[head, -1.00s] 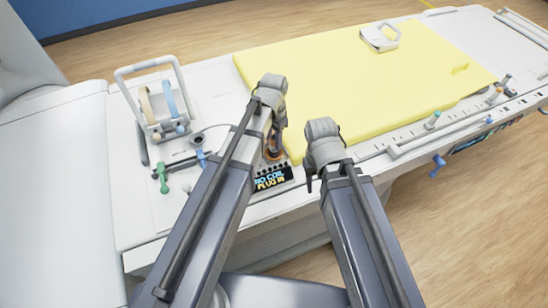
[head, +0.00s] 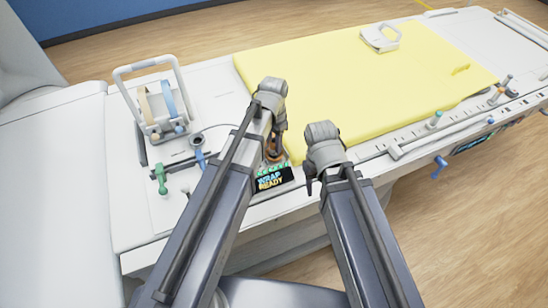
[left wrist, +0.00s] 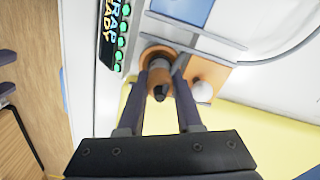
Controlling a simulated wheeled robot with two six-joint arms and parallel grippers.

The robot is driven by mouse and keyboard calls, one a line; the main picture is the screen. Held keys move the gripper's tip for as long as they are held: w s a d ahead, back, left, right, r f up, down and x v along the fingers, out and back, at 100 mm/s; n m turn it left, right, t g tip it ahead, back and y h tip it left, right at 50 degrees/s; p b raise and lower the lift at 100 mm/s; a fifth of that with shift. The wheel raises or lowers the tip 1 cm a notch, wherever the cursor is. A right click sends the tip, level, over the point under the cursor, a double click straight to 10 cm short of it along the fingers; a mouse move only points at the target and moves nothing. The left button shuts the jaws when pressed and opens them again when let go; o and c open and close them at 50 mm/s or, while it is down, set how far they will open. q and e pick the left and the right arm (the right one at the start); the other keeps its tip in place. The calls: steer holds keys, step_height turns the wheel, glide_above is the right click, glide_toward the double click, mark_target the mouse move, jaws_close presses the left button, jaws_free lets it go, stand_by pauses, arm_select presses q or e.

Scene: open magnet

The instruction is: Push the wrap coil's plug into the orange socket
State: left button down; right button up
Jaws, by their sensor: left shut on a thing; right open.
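My left gripper (head: 274,142) is low over the near edge of the white bed, at the orange socket (head: 272,158). In the left wrist view its two fingers (left wrist: 160,72) are shut on the wrap coil's plug (left wrist: 160,90), a dark and grey piece. The plug stands in the round orange socket (left wrist: 148,52); how deep is hidden by the fingers. The display (head: 271,179) beside the socket reads "WRAP READY" with green lights; it also shows in the left wrist view (left wrist: 115,35). My right gripper (head: 310,182) is open and empty over the bed's near edge.
A yellow mat (head: 330,85) covers the bed to the right, with a white handled piece (head: 380,38) on it. A white rack (head: 143,100) with tan and blue rings stands at the left. Green (head: 161,178) and blue (head: 200,158) plugs sit nearby.

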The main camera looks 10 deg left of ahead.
arm_select(q)
steer(key=c, duration=0.5)
jaws_free()
step_height(320, 180, up, 8)
steer(key=p, duration=0.8)
steer(key=shift+f, duration=0.1)
steer(key=shift+s+d+f, duration=0.1)
steer(key=shift+s, duration=0.1)
steer(key=s+d+f+n+b, duration=0.1)
steer(key=s+f+b, duration=0.1)
steer(key=s, duration=0.5)
steer(key=s+d+f+n+y+b, duration=0.1)
steer(key=s+f+n+b, duration=0.1)
steer(key=s, duration=0.5)
steer(key=shift+d+f+b, duration=0.35)
steer(key=shift+f+b, duration=0.25)
steer(key=shift+b, duration=0.25)
